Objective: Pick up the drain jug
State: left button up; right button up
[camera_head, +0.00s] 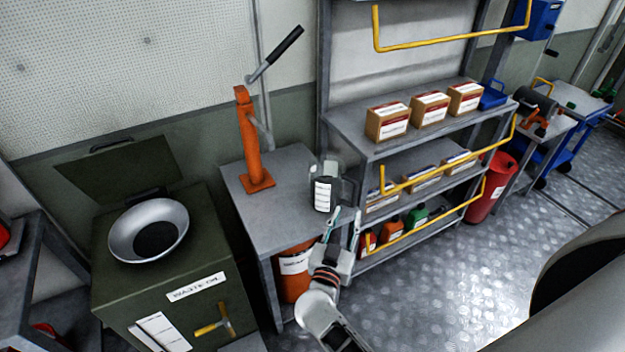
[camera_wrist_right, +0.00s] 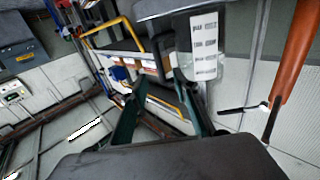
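The drain jug (camera_head: 324,192) is a dark grey container with a white printed label. It stands upright at the right front corner of the grey metal table (camera_head: 275,204). My right gripper (camera_head: 343,217) is open and empty, close in front of the jug, with its fingers pointing toward it. In the right wrist view the jug (camera_wrist_right: 203,46) fills the upper middle, beyond the spread fingers of the gripper (camera_wrist_right: 163,112). I cannot tell whether a finger touches it. My left gripper is not in view.
An orange hand pump (camera_head: 251,140) stands at the back of the table. A green waste-oil box (camera_head: 185,280) with a metal funnel is at the left. Shelves (camera_head: 362,138) with boxes and yellow rails (camera_head: 440,172) stand close right of the jug. An orange bin (camera_head: 292,272) is under the table.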

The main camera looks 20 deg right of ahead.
aim_at(354, 197)
jog(key=w, duration=0.1)
jog(key=w+d+b, duration=0.1)
jog(key=w+d, duration=0.1)
jog(key=shift+d+f+g+b, duration=0.15)
jog(key=shift+f+g+b, duration=0.1)
jog(key=shift+g+b, duration=0.05)
jog(key=b+x, duration=0.2)
jog(key=x, duration=0.2)
jog(key=shift+d+b, duration=0.3)
jog(key=shift+b, duration=0.05)
jog(key=shift+r, duration=0.15)
jog(key=shift+c, duration=0.4)
grip_shut()
